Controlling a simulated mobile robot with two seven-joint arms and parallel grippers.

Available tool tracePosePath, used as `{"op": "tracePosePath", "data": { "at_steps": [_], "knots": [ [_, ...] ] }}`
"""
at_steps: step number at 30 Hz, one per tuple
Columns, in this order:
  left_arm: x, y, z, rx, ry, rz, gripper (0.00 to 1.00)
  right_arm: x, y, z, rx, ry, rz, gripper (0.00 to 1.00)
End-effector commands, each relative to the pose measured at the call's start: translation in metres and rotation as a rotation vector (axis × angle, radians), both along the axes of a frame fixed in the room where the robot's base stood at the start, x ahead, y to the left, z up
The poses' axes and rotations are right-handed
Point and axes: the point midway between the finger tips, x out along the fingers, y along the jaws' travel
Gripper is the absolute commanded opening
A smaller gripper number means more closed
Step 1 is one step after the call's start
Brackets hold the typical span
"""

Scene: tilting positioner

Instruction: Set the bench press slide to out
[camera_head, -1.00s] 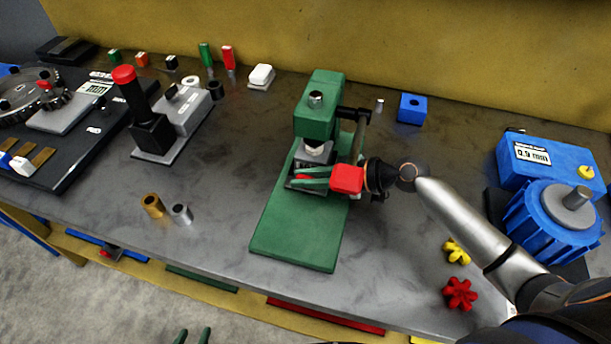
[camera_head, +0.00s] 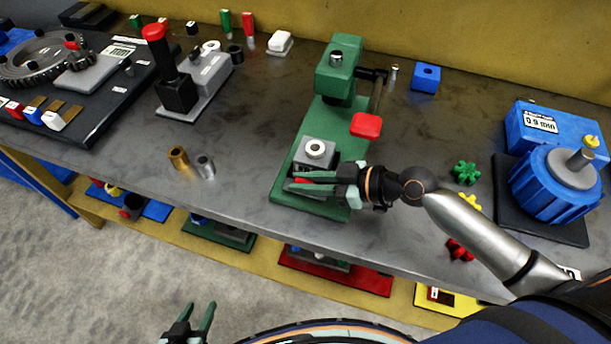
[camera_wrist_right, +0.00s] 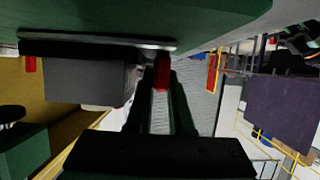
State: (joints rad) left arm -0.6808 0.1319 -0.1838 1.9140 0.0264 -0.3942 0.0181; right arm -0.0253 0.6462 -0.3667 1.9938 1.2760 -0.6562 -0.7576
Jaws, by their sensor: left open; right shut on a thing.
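The green bench press (camera_head: 337,72) stands on the grey bench, its base plate (camera_head: 285,187) reaching toward the front edge. Its grey slide (camera_head: 317,150), with a pale ring on top, sits on the front part of the base, clear of the press head. My right gripper (camera_head: 305,184) is at the front of the slide, shut on its red handle (camera_head: 303,180); the fingers hide most of it. The red handle also shows between the fingers in the right wrist view (camera_wrist_right: 161,72). My left gripper (camera_head: 197,325) is open and empty, low in front of the bench.
A red lever pad (camera_head: 366,125) juts out at the press's right side. A brass bushing (camera_head: 178,158) and a steel bushing (camera_head: 205,167) stand left of the base. Coloured star knobs (camera_head: 466,172) and a blue motor-like unit (camera_head: 562,180) are to the right.

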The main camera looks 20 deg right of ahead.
Motion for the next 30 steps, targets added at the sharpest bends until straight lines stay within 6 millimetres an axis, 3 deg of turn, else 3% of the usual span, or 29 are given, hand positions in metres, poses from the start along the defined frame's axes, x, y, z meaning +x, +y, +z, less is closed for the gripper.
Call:
{"op": "tracePosePath", "data": {
  "at_steps": [6, 7, 10, 23, 30],
  "knots": [
    [0.000, 0.000, 0.000, 0.000, 0.000, 0.000, 0.50, -0.005, 0.005, -0.002, 0.006, 0.013, 0.013, 0.00],
    [0.000, 0.000, 0.000, 0.000, -0.001, 0.000, 0.50, -0.006, 0.005, -0.002, 0.006, 0.013, 0.013, 0.23],
    [0.000, 0.000, 0.000, 0.000, -0.001, 0.000, 0.50, -0.005, 0.005, -0.002, 0.006, 0.013, 0.013, 0.33],
    [0.001, 0.000, 0.000, 0.000, -0.002, 0.000, 0.50, -0.004, 0.002, -0.001, 0.004, 0.009, 0.007, 0.33],
    [0.001, 0.000, -0.007, 0.000, -0.002, 0.000, 0.50, -0.016, -0.017, 0.005, 0.000, 0.009, 0.007, 0.33]
  ]
}}
